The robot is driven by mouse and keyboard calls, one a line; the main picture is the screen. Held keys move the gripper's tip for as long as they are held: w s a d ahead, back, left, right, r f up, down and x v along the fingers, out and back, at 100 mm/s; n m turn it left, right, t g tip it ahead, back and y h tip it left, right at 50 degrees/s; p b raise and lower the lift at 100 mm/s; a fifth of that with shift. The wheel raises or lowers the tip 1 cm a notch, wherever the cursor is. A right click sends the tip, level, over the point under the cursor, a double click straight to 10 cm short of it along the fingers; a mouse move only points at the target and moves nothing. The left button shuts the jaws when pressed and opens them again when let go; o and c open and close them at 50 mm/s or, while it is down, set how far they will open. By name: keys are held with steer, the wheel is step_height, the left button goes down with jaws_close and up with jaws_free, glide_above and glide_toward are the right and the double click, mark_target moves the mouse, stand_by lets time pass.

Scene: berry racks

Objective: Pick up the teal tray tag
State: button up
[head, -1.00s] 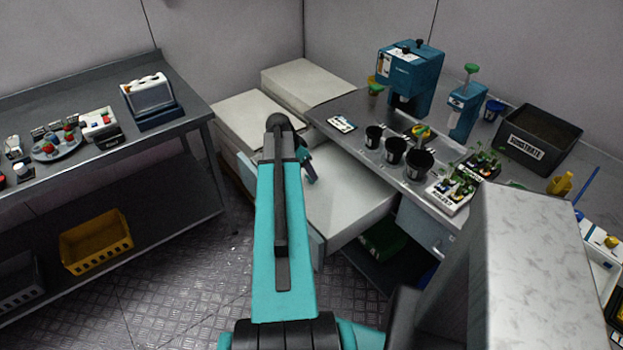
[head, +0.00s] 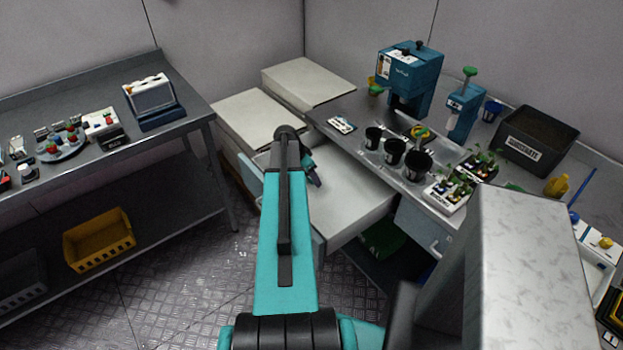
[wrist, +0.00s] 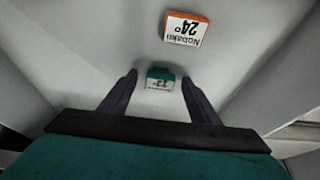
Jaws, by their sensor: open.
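The teal tray tag (wrist: 160,79) is a small block with a teal top and a white printed face. In the wrist view it lies on the pale floor of an open drawer (head: 350,195). My gripper (wrist: 159,76) is open, with one dark finger on each side of the tag; the tag shows in the gap near the fingertips, and I cannot tell any contact. In the head view my arm hides most of the gripper (head: 312,174) and the tag.
An orange tag (wrist: 186,28) reading "Nobaku 24°" lies in the drawer beyond the teal one. The drawer's walls rise on both sides. The bench above holds black pots (head: 394,151), a seedling tray (head: 447,196) and a blue machine (head: 409,78).

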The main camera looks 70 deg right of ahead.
steer(key=c, duration=1.1)
steer(key=shift+r, duration=0.1)
steer(key=shift+r+b, duration=0.8)
steer(key=shift+r, duration=0.55)
steer(key=shift+a+r, duration=0.1)
steer(key=shift+r, duration=0.25)
steer(key=s+a+b, duration=0.1)
steer(key=a, duration=0.2)
steer(key=s+a+b, duration=0.1)
steer(key=a, duration=0.3)
steer(key=s+a+r+b, duration=0.1)
steer(key=a, duration=0.2)
steer(key=shift+s+a, duration=0.15)
steer(key=shift+r+p, duration=0.15)
steer(key=shift+p, duration=0.4)
steer(key=shift+a+p, duration=0.1)
steer(key=shift+p, duration=0.5)
steer(key=shift+a+p, duration=0.1)
steer(key=shift+p, duration=0.25)
